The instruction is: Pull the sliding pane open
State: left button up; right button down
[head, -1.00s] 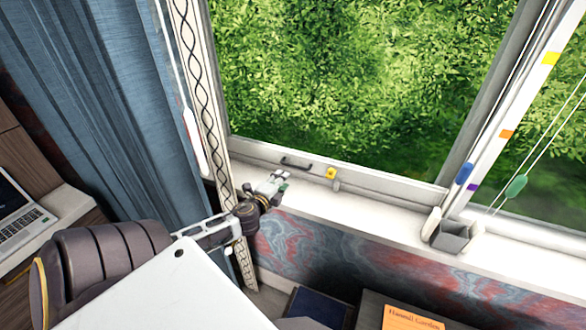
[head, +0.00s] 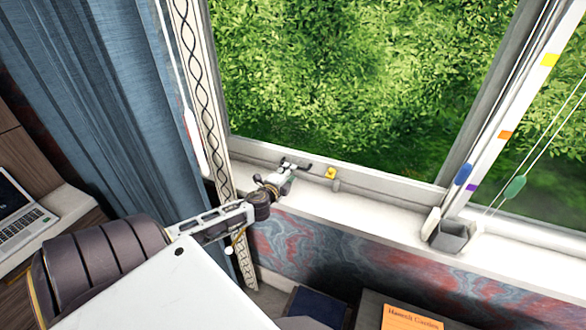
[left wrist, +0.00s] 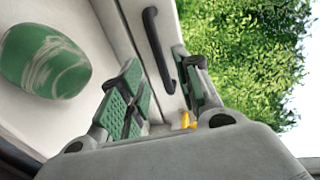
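The window's sliding pane (head: 385,186) has a pale lower frame with a short dark handle (head: 304,166) near its left end. My left gripper (head: 288,170) is at the handle, above the white sill. In the left wrist view the handle (left wrist: 155,45) runs down towards the gap between the open green-padded fingers (left wrist: 162,90). Its lower end is close to the right finger; I cannot tell whether they touch. The pane looks closed along its lower frame, though its side edges are only partly clear. My right gripper is not in view.
A small yellow object (head: 331,173) stands right of the handle. A grey box (head: 453,236) sits on the sill (head: 350,208) farther right. A blue curtain (head: 110,90) hangs left. A green rounded object (left wrist: 45,62) shows in the left wrist view.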

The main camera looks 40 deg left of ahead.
pick_arm(q)
jog(key=shift+x, duration=2.45)
grip_shut()
